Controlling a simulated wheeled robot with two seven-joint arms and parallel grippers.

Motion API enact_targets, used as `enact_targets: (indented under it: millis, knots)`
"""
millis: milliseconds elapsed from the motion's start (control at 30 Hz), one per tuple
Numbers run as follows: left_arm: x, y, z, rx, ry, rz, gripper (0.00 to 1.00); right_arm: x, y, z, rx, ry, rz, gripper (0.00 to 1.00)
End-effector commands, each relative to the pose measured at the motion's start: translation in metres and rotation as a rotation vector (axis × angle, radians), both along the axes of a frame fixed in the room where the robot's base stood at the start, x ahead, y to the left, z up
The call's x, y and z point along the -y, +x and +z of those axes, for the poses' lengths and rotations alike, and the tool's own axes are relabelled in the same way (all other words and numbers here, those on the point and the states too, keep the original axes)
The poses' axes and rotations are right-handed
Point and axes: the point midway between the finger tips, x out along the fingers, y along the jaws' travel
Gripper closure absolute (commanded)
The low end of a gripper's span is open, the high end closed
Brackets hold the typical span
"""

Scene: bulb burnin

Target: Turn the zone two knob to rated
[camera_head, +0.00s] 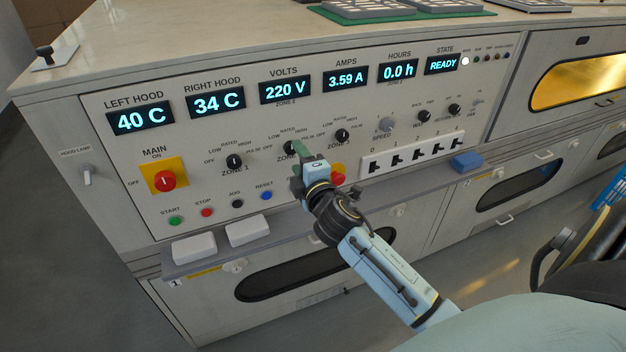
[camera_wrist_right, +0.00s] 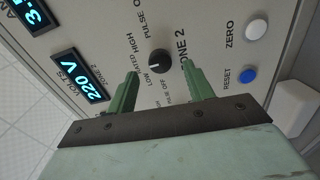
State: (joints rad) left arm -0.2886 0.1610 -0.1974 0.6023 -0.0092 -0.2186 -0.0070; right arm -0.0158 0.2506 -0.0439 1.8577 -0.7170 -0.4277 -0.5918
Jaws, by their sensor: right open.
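The zone two knob (camera_head: 289,148) is a black round knob on the grey front panel, partly covered by my right gripper in the head view. In the right wrist view the knob (camera_wrist_right: 160,63) shows whole, with a white pointer mark toward the picture's left, roughly on the LOW and RATED side; the exact setting is hard to read. My right gripper (camera_head: 299,150) is open, its green fingers to either side of the knob in the wrist view (camera_wrist_right: 160,70). Contact cannot be told. My left gripper is not in view.
The zone one knob (camera_head: 234,161) and zone three knob (camera_head: 342,135) flank it. A red main switch (camera_head: 165,181) sits left, and a red knob (camera_head: 337,178) lies just beyond my gripper. A ledge (camera_head: 190,263) with white blocks juts out below. The state display (camera_head: 442,65) reads READY.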

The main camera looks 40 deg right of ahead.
Motion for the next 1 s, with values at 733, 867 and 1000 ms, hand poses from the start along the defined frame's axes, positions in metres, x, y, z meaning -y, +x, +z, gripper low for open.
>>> enact_targets:
  millis: [733, 867, 1000]
  knots:
    - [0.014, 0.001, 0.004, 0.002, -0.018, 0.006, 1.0, -0.024, -0.1, 0.0, -0.001, 0.0, -0.002, 0.48]
    - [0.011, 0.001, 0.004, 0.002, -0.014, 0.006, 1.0, -0.024, -0.1, 0.0, -0.001, 0.0, -0.001, 0.48]
    - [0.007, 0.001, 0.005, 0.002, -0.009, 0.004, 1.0, -0.024, -0.1, 0.0, -0.001, 0.0, -0.001, 0.48]
